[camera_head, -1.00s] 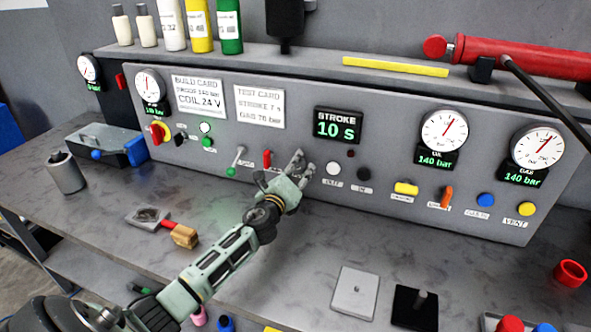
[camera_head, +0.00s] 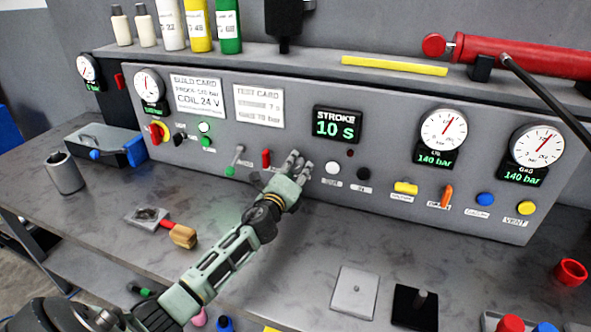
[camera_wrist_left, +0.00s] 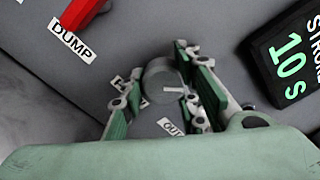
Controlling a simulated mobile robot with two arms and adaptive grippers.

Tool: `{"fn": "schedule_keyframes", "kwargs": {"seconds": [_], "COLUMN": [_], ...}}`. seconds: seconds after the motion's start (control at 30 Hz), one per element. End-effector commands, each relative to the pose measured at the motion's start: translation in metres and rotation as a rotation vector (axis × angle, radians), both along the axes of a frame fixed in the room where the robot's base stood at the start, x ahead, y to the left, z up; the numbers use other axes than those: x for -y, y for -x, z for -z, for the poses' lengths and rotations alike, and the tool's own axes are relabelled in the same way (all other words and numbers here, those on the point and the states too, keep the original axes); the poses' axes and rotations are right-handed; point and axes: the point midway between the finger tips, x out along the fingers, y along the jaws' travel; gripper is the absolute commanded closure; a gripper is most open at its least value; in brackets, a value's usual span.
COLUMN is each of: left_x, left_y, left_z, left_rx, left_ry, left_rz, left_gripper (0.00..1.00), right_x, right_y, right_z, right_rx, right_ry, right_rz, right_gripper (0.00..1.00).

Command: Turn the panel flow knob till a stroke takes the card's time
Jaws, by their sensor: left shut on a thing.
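My left gripper (camera_head: 292,167) is at the panel's lower middle, right of the red lever. In the left wrist view its fingers (camera_wrist_left: 160,72) are shut around a round grey knob (camera_wrist_left: 164,88) with a white mark. A label beside the knob is partly covered, so I cannot read it fully. In the head view my fingers hide the knob. The stroke display (camera_head: 337,125) reads 10 s; it also shows in the left wrist view (camera_wrist_left: 290,62). The test card (camera_head: 259,106) gives a stroke figure that looks like 7 s, in blurred print. My right gripper is not in view.
The red dump lever (camera_wrist_left: 80,14) is close to the left of the knob. A white button (camera_head: 332,168) and a black button (camera_head: 362,173) are just right of my fingers. The oil gauge (camera_head: 443,130) and gas gauge (camera_head: 536,147) both read 140 bar.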

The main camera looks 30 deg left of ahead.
Motion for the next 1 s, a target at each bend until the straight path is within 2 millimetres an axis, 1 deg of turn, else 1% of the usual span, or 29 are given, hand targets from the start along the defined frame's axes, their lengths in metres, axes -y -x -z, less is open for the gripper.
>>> {"fn": "schedule_keyframes", "kwargs": {"seconds": [0.03,0.3,0.5,0.73,1.0], "left_x": [0.0002,0.0017,0.0028,0.0032,0.0037], "left_y": [0.0014,0.0013,0.0013,0.0012,0.0011], "left_z": [0.0076,0.0091,0.0101,0.0109,0.0115], "left_rx": [-0.001,0.043,0.064,0.076,0.078], "left_ry": [0.040,0.230,0.330,0.389,0.401], "left_rz": [-0.003,-0.002,-0.002,-0.002,-0.003], "left_gripper": [0.97,0.97,0.97,0.97,0.97], "right_x": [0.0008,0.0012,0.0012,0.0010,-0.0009], "right_y": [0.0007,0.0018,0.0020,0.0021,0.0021], "right_z": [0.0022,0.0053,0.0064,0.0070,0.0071], "right_rx": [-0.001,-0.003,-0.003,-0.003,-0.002], "right_ry": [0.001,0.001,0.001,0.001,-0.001], "right_rz": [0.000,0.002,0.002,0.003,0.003], "right_gripper": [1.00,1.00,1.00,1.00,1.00]}}
